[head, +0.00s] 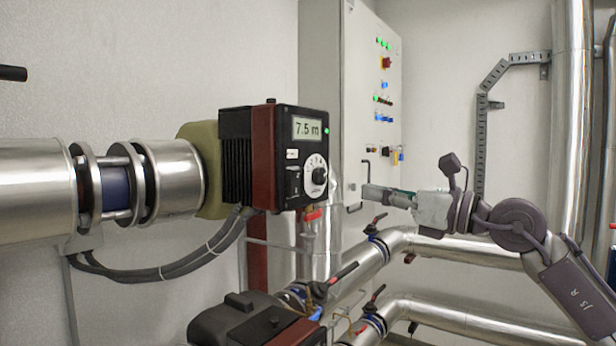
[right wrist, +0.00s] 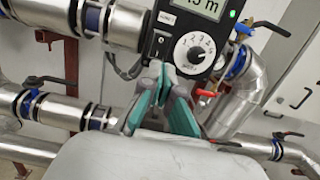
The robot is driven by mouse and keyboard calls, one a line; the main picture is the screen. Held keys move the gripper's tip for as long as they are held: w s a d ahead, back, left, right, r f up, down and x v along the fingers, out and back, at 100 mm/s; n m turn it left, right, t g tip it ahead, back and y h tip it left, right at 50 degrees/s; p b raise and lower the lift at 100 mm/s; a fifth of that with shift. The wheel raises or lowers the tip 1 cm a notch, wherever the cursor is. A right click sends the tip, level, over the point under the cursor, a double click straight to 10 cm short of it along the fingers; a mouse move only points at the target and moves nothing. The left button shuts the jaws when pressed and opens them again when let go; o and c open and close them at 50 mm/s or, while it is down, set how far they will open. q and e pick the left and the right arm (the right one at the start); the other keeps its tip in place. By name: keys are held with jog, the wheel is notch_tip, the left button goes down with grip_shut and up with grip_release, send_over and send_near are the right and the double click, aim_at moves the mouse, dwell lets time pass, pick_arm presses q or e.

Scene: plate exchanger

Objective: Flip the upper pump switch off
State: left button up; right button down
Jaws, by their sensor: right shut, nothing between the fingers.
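The upper pump (head: 262,155) is a dark box with red sides on the thick pipe. Its display (head: 309,129) reads 7.5 m and a green light beside it is lit. The black switch (head: 293,183) sits left of the white dial (head: 319,176). In the right wrist view the switch (right wrist: 157,46) is partly hidden by my fingertips, and its position is hard to tell. My right gripper (head: 367,193) is shut and empty, to the right of the pump in the head view. In the wrist view its fingertips (right wrist: 158,72) appear just below the switch; contact cannot be told.
A lower pump (head: 250,322) stands below. Pipes with red-handled valves (head: 375,222) run under my right arm. A grey control cabinet (head: 350,100) with lit buttons is behind. A dark bar (head: 12,73) shows at the left edge.

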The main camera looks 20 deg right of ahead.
aim_at(298, 175)
jog(key=p+x, duration=0.7)
jog(key=x, duration=0.6)
jog(key=shift+w+r+p, duration=0.15)
jog(key=shift+r+p, duration=0.05)
jog(key=shift+p, duration=0.1)
jog(key=shift+w+a+f, duration=0.15)
jog(key=shift+w+a, duration=0.15)
jog(key=shift+w, duration=0.1)
jog(key=shift+w, duration=0.1)
